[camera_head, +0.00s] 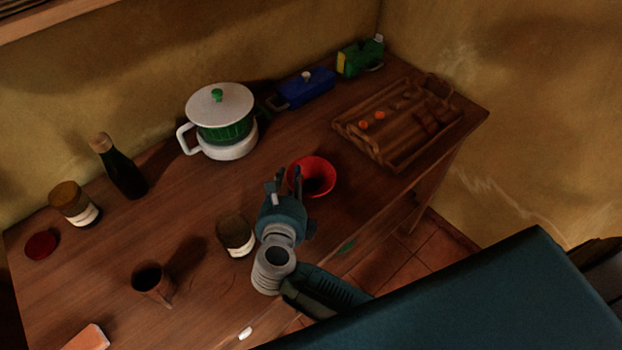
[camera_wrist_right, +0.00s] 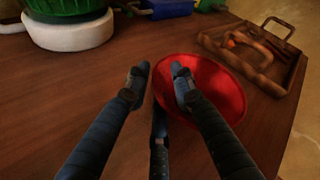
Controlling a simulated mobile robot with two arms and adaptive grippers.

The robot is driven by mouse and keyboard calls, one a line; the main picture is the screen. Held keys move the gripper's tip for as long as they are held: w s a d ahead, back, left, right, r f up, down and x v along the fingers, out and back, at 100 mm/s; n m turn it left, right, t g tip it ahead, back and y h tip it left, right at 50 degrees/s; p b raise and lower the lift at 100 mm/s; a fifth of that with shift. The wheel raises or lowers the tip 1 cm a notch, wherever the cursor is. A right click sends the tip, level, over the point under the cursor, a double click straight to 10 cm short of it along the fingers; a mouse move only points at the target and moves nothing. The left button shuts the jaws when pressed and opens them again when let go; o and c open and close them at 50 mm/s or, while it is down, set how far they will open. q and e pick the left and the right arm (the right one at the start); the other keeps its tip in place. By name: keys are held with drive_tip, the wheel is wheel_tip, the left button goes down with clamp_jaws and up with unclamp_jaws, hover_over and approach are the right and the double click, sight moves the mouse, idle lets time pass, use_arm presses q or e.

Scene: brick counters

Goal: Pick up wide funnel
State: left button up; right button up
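The wide funnel is the red cone (camera_head: 317,178) on the wooden table, in the middle of the head view. In the right wrist view its red bowl (camera_wrist_right: 222,92) lies at the centre right. My right gripper (camera_head: 284,184) is at the funnel's left side. In the wrist view its two fingers (camera_wrist_right: 160,82) are apart, one left of the rim and one over the bowl, with the left rim between them. I cannot tell whether the fingers touch the funnel. My left gripper is not in view.
A wooden tray (camera_head: 384,153) with small orange things stands right of the funnel. A white and green pot (camera_head: 222,128), blue box (camera_head: 306,88) and green box (camera_head: 358,60) are behind. A jar (camera_head: 235,236) is close left of my right gripper; a brown mug (camera_head: 150,283) is farther left.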

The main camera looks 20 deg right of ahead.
clamp_jaws()
drive_tip(key=shift+r, duration=0.2)
wheel_tip(320, 180, up, 20)
drive_tip(key=p, duration=1.3)
drive_tip(key=shift+f+p, duration=0.15)
drive_tip(key=shift+p, duration=0.25)
